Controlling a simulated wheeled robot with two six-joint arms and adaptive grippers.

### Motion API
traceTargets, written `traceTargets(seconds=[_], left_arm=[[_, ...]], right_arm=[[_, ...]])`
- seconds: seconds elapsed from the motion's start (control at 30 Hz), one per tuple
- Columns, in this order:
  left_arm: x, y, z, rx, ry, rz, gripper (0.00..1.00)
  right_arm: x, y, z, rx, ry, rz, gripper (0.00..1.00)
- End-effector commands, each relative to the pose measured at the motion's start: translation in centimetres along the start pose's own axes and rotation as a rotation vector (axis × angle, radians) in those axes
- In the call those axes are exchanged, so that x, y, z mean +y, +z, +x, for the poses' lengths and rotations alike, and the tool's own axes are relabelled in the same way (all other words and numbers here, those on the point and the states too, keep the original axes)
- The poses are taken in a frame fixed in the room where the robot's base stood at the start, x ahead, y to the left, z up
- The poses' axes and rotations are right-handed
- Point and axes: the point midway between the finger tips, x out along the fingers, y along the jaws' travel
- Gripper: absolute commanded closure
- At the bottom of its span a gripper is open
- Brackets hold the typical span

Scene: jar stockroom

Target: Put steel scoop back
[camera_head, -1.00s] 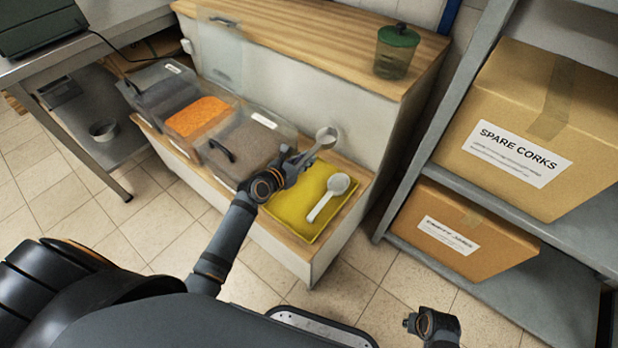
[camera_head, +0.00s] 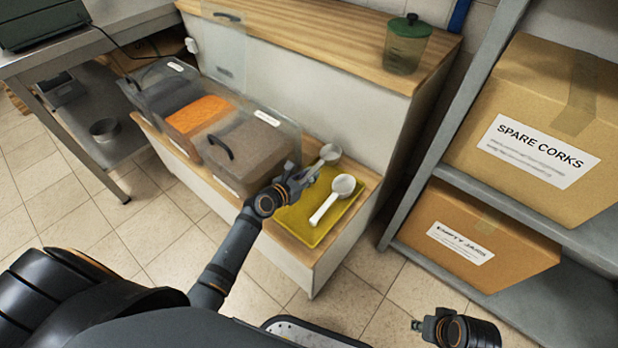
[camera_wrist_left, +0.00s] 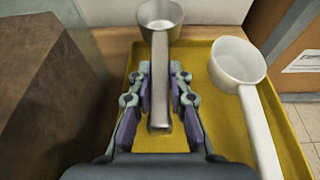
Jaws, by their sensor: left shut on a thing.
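The steel scoop (camera_head: 328,154) is grey metal with a round bowl. My left gripper (camera_head: 298,176) is shut on its handle. In the left wrist view the scoop's handle (camera_wrist_left: 160,75) runs between the two fingers of my left gripper (camera_wrist_left: 160,100), with the bowl pointing away. The scoop is over the far left part of a yellow tray (camera_head: 296,221); I cannot tell whether it touches the tray. A white scoop (camera_head: 343,186) lies on the tray to the right of it. My right gripper (camera_head: 418,325) is low at the right; its fingers are too small to read.
Clear bins, one with orange contents (camera_head: 200,116), stand left of the tray on the wooden ledge. A green-lidded jar (camera_head: 405,45) stands on the upper shelf. Cardboard boxes (camera_head: 530,140) fill the rack at the right.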

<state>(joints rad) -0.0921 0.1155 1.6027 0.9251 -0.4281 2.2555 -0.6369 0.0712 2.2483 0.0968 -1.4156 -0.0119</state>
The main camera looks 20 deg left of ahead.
Motion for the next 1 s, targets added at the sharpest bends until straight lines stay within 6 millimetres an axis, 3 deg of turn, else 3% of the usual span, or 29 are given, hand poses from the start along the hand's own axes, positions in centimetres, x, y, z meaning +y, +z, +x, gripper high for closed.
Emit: traceTargets(seconds=[0.33,0.37,0.5,0.87,1.0], left_arm=[[0.0,-0.6,0.2,0.0,0.0,-0.001,1.0],[0.0,-0.5,0.2,0.0,0.0,0.0,0.79],[0.0,-0.5,0.2,0.001,0.0,0.0,0.6],[0.0,0.1,0.0,0.0,0.0,0.0,0.59],[0.0,0.3,-2.5,0.006,0.0,0.003,0.59]], right_arm=[[-0.1,0.0,0.4,0.014,-0.005,0.0,0.79],[-0.1,0.0,0.4,0.015,-0.005,0.001,0.79],[-0.1,0.0,0.3,0.014,-0.005,0.0,0.79],[-0.1,0.0,0.0,0.008,-0.003,0.001,0.79],[0.3,-0.3,-1.7,-0.039,0.015,0.001,0.79]])
